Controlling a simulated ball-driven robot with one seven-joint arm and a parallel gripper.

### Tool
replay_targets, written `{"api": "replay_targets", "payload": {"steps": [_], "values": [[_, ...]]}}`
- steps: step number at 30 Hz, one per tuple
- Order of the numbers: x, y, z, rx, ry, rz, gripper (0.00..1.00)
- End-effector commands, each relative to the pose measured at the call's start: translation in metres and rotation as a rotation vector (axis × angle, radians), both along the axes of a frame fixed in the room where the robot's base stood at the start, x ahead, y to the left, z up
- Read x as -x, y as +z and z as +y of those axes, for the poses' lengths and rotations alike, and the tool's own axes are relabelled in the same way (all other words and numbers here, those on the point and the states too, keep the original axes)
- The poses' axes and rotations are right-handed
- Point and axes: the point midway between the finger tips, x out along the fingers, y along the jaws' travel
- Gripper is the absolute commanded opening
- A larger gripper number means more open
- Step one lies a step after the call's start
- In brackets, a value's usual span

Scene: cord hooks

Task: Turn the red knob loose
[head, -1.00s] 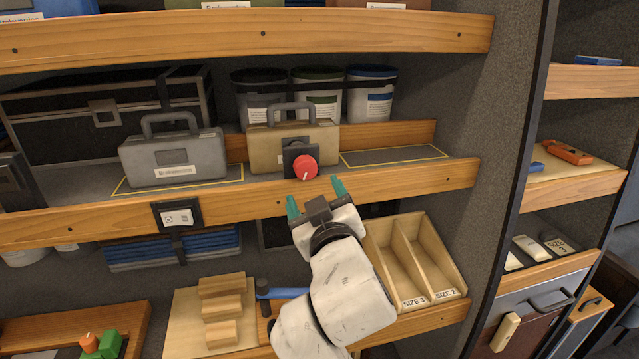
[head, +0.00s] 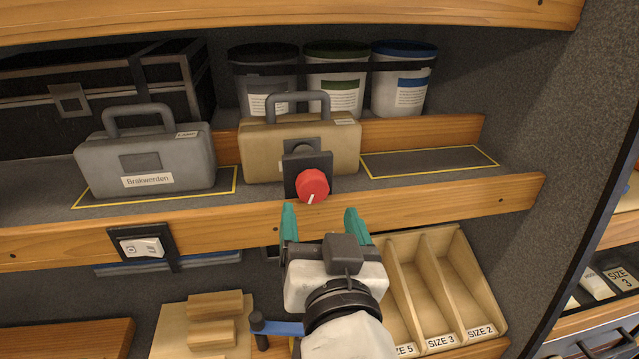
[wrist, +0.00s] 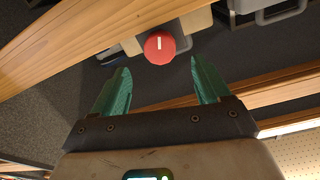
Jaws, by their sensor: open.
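The red knob (head: 312,186) is round with a white pointer line and sits on a dark mount (head: 307,162) in front of the tan case (head: 258,150). It also shows in the wrist view (wrist: 159,47), just beyond and between my fingertips. My gripper (head: 322,215) has two teal fingers, spread apart and empty. In the head view it is below the knob. The fingers do not touch the knob.
A grey case (head: 147,160) stands to the left on the shelf. Several buckets stand behind. A divided wooden tray (head: 440,290) is below right. A yellow-outlined area (head: 430,162) is bare.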

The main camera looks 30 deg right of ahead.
Motion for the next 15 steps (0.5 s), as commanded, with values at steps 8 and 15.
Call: {"api": "replay_targets", "payload": {"steps": [8, 15], "values": [[-0.046, 0.002, -0.018, 0.003, -0.003, 0.002, 0.76], [-0.064, 0.0, -0.024, 0.001, -0.001, 0.001, 0.76]]}}
